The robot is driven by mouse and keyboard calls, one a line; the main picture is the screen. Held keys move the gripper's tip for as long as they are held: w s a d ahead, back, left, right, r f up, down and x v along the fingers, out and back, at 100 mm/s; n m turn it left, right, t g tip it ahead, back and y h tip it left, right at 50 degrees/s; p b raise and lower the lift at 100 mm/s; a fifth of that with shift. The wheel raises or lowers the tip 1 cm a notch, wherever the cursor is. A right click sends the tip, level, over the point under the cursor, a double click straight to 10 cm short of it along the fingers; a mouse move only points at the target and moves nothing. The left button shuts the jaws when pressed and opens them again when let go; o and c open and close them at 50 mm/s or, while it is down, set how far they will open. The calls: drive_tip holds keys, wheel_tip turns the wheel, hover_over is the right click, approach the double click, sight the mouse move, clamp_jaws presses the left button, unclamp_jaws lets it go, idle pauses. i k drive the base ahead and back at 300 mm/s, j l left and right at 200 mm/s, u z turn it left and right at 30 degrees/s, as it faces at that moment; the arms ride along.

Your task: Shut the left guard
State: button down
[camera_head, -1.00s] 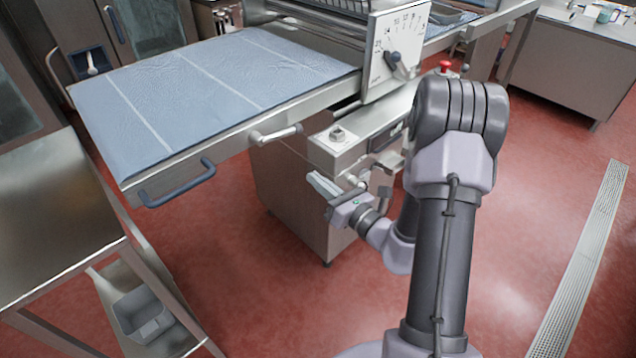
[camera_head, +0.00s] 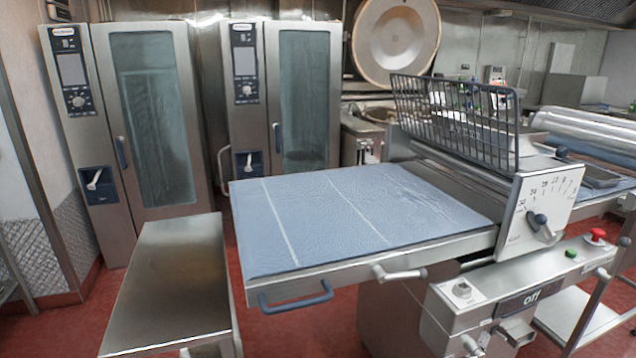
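The left guard (camera_head: 455,117) is a dark wire grid on the left side of the dough sheeter. It stands raised, nearly upright, above the inner end of the blue belt table (camera_head: 350,210), so it is open. The dial plate (camera_head: 543,212) of the sheeter, with its dark lever knob, is just right of and below the guard. My gripper is not clearly in view; a small grey piece at the bottom edge cannot be made out.
A blue handle (camera_head: 295,297) and a light lever (camera_head: 398,273) stick out from the belt table's front. A steel table (camera_head: 170,285) stands left; ovens (camera_head: 155,120) stand behind. A large round lid (camera_head: 396,40) is raised at the back.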

sight(510, 93)
drive_tip(key=i+l+u, duration=0.35)
drive_tip(key=l, duration=0.9)
drive_tip(key=i+l+u, duration=0.1)
drive_tip(key=l+u, duration=0.3)
drive_tip(key=l, duration=0.9)
drive_tip(key=l+u, duration=0.35)
drive_tip(key=l, duration=1)
drive_tip(key=k, duration=0.05)
